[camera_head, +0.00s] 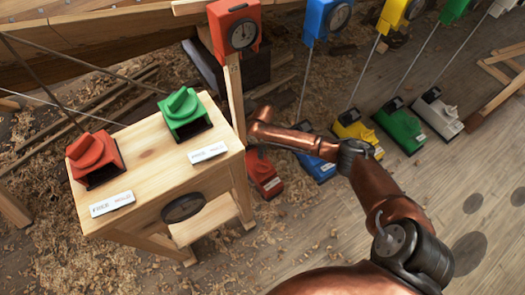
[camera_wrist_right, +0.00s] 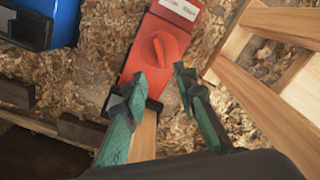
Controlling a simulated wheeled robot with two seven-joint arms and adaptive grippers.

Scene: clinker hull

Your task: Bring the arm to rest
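My right arm (camera_head: 375,190), copper-coloured with dark joints, comes in from the bottom right of the head view and reaches left toward the wooden post under the red dial box. Its gripper end is small and partly hidden there. In the right wrist view my right gripper (camera_wrist_right: 160,80) has two green fingers with dark tips spread apart. Between and beyond them lies the red block (camera_wrist_right: 158,52) with a knob and white label. The wooden post (camera_wrist_right: 143,138) shows beside the left finger; contact cannot be told. My left gripper is not in view.
A wooden stool (camera_head: 150,140) holds red (camera_head: 92,158) and green (camera_head: 184,110) knob blocks with labels. A red dial box (camera_head: 235,27) tops the post. Blue, yellow, green and white blocks stand on the floor to the right. Shavings lie around; the floor at lower right is mostly clear.

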